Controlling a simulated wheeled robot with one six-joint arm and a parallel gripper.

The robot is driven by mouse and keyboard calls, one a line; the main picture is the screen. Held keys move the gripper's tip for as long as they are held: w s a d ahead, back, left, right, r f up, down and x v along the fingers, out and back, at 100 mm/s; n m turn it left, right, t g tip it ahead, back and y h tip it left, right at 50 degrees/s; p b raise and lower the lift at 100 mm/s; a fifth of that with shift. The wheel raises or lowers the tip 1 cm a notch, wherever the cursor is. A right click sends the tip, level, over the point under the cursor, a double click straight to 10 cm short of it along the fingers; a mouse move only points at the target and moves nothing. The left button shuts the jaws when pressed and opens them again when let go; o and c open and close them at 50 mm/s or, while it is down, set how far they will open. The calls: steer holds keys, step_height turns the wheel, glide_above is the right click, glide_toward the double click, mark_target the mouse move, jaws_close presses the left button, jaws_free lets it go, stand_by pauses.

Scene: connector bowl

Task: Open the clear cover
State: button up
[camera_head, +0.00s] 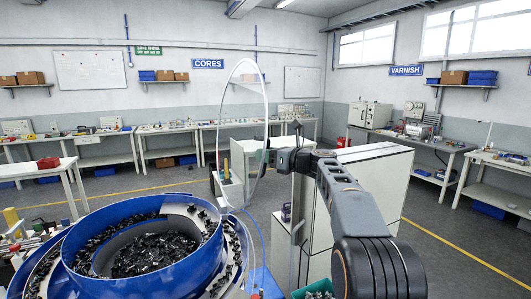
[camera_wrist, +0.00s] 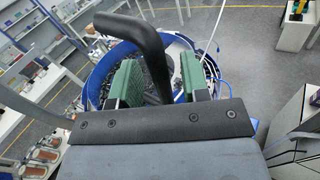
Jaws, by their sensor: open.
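The clear cover (camera_head: 242,60) stands raised and steeply tilted above the blue bowl (camera_head: 140,280) in the head view. It shows mostly as a thin pale curved rim. The bowl's top is uncovered, with many black connectors (camera_head: 150,250) inside. My gripper (camera_head: 262,156) is beside the cover's right edge, well above the bowl. In the wrist view my gripper (camera_wrist: 163,82) has its green fingers apart. A dark bent bar (camera_wrist: 156,50) runs between them, nearer the right finger; I cannot tell whether it touches or belongs to the cover. The blue bowl lies behind the fingers (camera_wrist: 98,80).
A white cabinet (camera_head: 370,165) stands right of the bowl, close to my arm. A white table (camera_head: 45,172) is at the left. Workbenches (camera_head: 180,128) line the far wall. Grey floor is free between the bowl and the benches.

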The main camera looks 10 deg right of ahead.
steer(key=shift+w+a, duration=0.1)
jaws_close()
stand_by(0.4)
